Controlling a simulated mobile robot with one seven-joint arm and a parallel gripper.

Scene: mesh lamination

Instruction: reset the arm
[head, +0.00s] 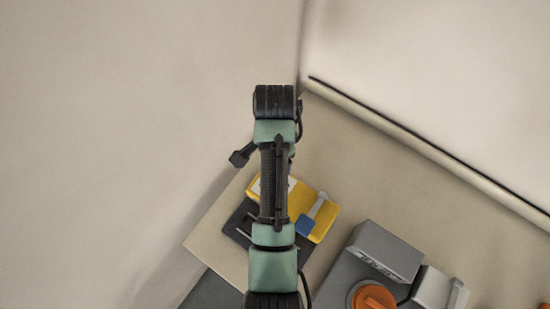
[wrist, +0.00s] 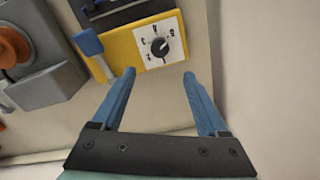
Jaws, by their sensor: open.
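My gripper (wrist: 159,80) is open and empty in the wrist view, its two blue fingers spread apart. Beyond the fingertips is a yellow box (wrist: 125,52) with a white dial plate and a black knob (wrist: 159,47). The gap between the fingers and the box is hard to judge. In the head view my arm stretches up the middle of the picture and partly covers the yellow box (head: 318,229). The gripper's fingers are hidden there behind the arm.
A grey machine (head: 385,251) with an orange knob (head: 374,297) stands right of the yellow box. A blue-ended lever (head: 307,225) sits on the box. A dark plate (head: 240,222) lies beside it on the beige table (head: 216,230). Walls close off the left and back.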

